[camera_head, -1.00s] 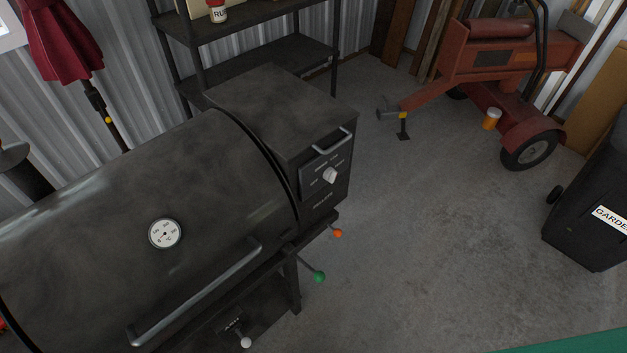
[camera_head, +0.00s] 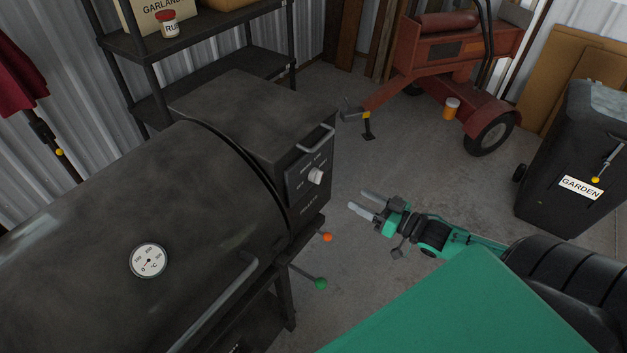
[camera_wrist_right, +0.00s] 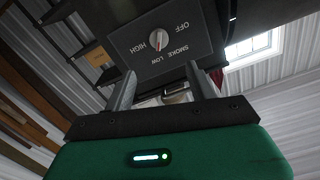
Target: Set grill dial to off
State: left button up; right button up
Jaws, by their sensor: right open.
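The black grill (camera_head: 215,220) fills the left of the head view. Its dial (camera_head: 316,176) is a light knob on the hopper's control panel (camera_head: 300,187). In the right wrist view the dial (camera_wrist_right: 159,38) shows a red pointer mark, with labels OFF, SMOKE, LOW and HIGH around it; I cannot tell for sure which label it points at. My right gripper (camera_head: 368,203) is open and empty, to the right of the dial and apart from it. In the wrist view its two fingers (camera_wrist_right: 160,90) reach toward the panel. My left gripper is out of view.
A handle (camera_head: 320,138) sits above the dial. Orange (camera_head: 327,237) and green (camera_head: 320,284) knobs stick out below. A black shelf (camera_head: 200,45) stands behind the grill. A red wheeled machine (camera_head: 440,75) and a GARDEN bin (camera_head: 570,150) stand beyond clear concrete floor.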

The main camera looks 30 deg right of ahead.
aim_at(321, 178)
jog(key=p+x, duration=0.1)
jog(key=x, duration=1.2)
jog(key=shift+w+p, duration=0.15)
jog(key=shift+p, duration=0.2)
jog(key=c, duration=1)
